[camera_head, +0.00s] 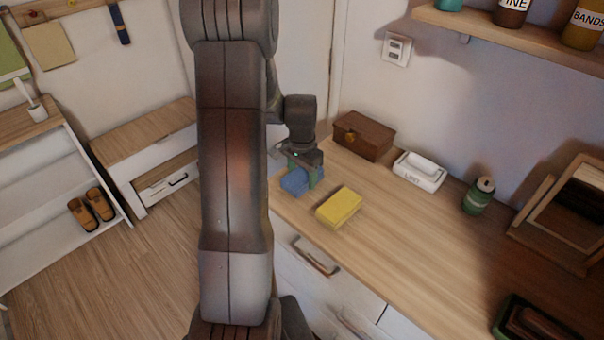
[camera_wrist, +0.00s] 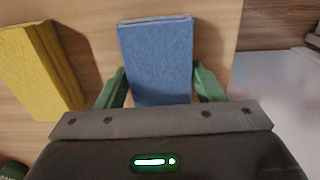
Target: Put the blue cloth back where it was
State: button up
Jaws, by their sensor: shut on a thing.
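The blue cloth (camera_head: 295,181) is a folded block at the left end of the wooden dresser top. My gripper (camera_head: 309,174) is over it, with green fingers. In the wrist view the blue cloth (camera_wrist: 157,58) lies between the two green fingers of my gripper (camera_wrist: 160,88), one at each side, and they are shut on it. The cloth is at or just above the wood; I cannot tell whether it touches. My arm hides part of the dresser's left end.
A yellow folded cloth (camera_head: 339,207) lies close to the right of the blue one. A wooden box (camera_head: 364,135), a white dish (camera_head: 419,171), a green can (camera_head: 479,195) and a framed mirror (camera_head: 570,208) stand farther back or right. The dresser's middle is clear.

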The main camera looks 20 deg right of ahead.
aim_at(302, 174)
jog(key=shift+f, duration=0.15)
jog(key=o, duration=0.9)
notch_tip(302, 174, up, 12)
jog(key=shift+r+b, duration=0.1)
jog(key=shift+b, duration=0.25)
jog(key=shift+c, duration=0.5)
